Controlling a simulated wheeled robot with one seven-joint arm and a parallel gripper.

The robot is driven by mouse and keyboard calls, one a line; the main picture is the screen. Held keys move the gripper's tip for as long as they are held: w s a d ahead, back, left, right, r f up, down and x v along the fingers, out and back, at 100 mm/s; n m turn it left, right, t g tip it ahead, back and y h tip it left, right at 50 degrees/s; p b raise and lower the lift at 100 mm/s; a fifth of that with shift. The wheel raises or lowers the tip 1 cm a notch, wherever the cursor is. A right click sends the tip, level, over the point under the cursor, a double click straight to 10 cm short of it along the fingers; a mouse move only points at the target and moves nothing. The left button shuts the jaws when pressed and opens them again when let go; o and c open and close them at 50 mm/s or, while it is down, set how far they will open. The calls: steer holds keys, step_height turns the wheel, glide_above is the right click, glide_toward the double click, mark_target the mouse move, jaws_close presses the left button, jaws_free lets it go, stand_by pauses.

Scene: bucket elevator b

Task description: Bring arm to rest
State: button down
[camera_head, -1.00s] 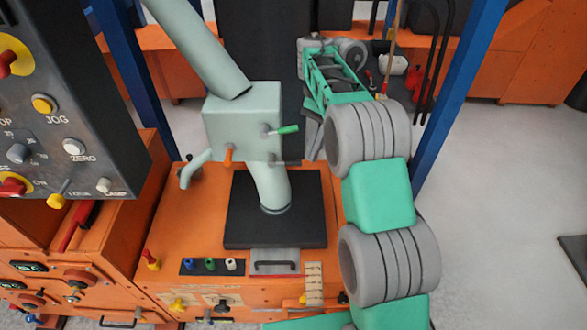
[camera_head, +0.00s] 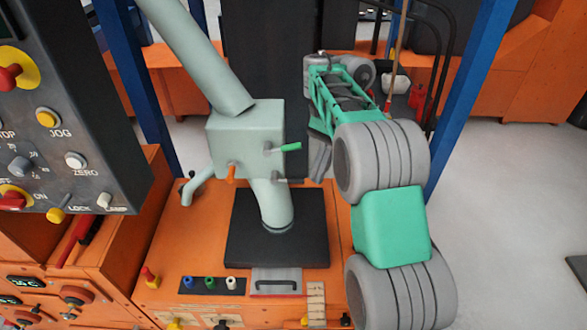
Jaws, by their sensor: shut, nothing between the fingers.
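My arm, green with grey joints, rises from the bottom right and bends at a large grey joint. Its slim green forearm reaches up and away to a grey wrist near the top middle. My gripper (camera_head: 319,163) shows as narrow grey parts hanging below the forearm, left of the large joint and partly hidden by it. It looks shut and holds nothing visible. It appears just right of the pale green box (camera_head: 245,138) with its green-handled lever (camera_head: 286,147); I cannot tell the depth gap.
A pale chute (camera_head: 197,55) enters the box from above. The orange machine top (camera_head: 185,235) carries a black base plate (camera_head: 240,255). A dark control panel (camera_head: 115,150) stands left. Blue posts (camera_head: 462,100) flank the machine.

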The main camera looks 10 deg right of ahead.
steer(key=s+d+f+n+h, duration=0.2)
steer(key=d+f+n+h, duration=0.3)
steer(key=d+f, duration=0.65)
steer(key=s+a+r+n+t+y, duration=0.1)
steer(key=s+a+n+t, duration=0.1)
steer(key=s+a, duration=0.45)
steer(key=s+a+r+n+t, duration=0.1)
steer(key=s+a+n+t, duration=0.2)
steer(key=s, duration=0.7)
step_height(320, 180, up, 7)
steer(key=w+t+p, duration=0.1)
steer(key=w, duration=0.1)
steer(key=shift+a+t, duration=0.4)
steer(key=shift+a, duration=0.05)
stand_by(0.9)
